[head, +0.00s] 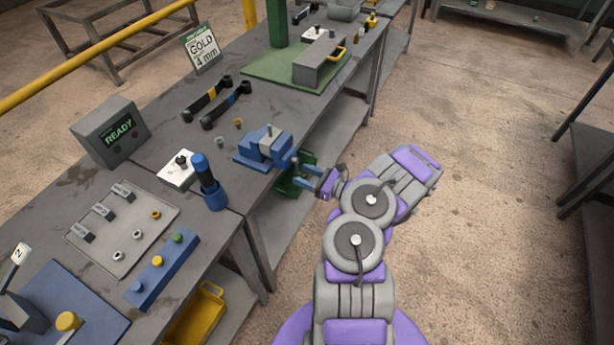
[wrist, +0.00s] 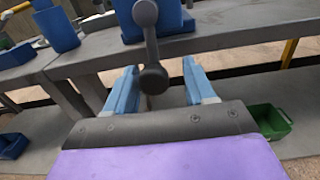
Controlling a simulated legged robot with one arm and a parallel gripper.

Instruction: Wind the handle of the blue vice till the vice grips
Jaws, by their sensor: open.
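The blue vice (head: 264,147) stands at the front edge of the grey workbench in the head view. In the wrist view its blue body (wrist: 170,18) shows at the top, partly cut off. Its dark grey handle (wrist: 150,45) hangs down from a round hub and ends in a dark knob (wrist: 153,78). My gripper (head: 308,180) is just off the bench edge, beside the vice's handle side. In the wrist view my gripper (wrist: 155,85) has its two blue fingers apart, with the knob showing between them. Whether the fingers touch the knob cannot be told.
The grey bench (head: 150,155) runs diagonally. A blue cylinder tool (head: 208,185) stands left of the vice. A READY box (head: 110,132), a GOLD 4 mm sign (head: 203,48) and black wrenches (head: 226,104) are on top. A green bin (head: 295,175) sits below.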

